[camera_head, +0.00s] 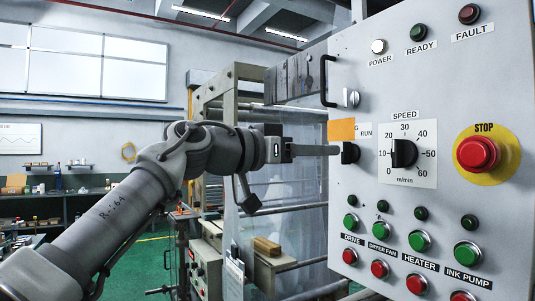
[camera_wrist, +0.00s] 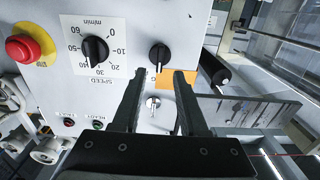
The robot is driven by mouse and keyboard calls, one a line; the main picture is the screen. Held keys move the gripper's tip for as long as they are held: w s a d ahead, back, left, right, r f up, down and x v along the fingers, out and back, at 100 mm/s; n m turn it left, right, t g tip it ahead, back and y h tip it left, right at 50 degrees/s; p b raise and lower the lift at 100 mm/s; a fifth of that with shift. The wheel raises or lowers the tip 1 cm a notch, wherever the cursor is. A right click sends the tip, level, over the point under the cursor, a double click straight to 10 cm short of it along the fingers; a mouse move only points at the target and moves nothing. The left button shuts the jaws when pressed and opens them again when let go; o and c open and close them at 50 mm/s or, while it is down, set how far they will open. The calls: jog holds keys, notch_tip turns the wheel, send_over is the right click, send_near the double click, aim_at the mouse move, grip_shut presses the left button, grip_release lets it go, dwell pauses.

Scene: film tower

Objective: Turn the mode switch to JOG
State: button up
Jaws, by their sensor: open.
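The mode switch (camera_head: 349,152) is a small black knob on the grey control panel, left of the speed dial. Above it is a label ending in "G", with "RUN" (camera_head: 365,133) beside it. An orange patch (camera_head: 341,129) lies over the label's left part. My gripper (camera_head: 334,150) reaches in from the left, fingertips at the knob. In the wrist view, which is upside down, the knob (camera_wrist: 159,55) shows just beyond the two open fingers (camera_wrist: 163,72).
The speed dial (camera_head: 404,153) and red STOP button (camera_head: 478,153) are to the right. Green and red push buttons (camera_head: 420,241) sit below. A black handle (camera_head: 327,80) and a metal key switch (camera_head: 351,98) are above. A frame with clear sheeting (camera_head: 285,235) stands behind my arm.

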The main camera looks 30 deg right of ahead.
jog(key=s+a, duration=0.1)
jog(key=a, duration=1.1)
jog(key=shift+a+b, duration=0.3)
jog(key=shift+b, duration=0.1)
jog(key=shift+r, duration=0.1)
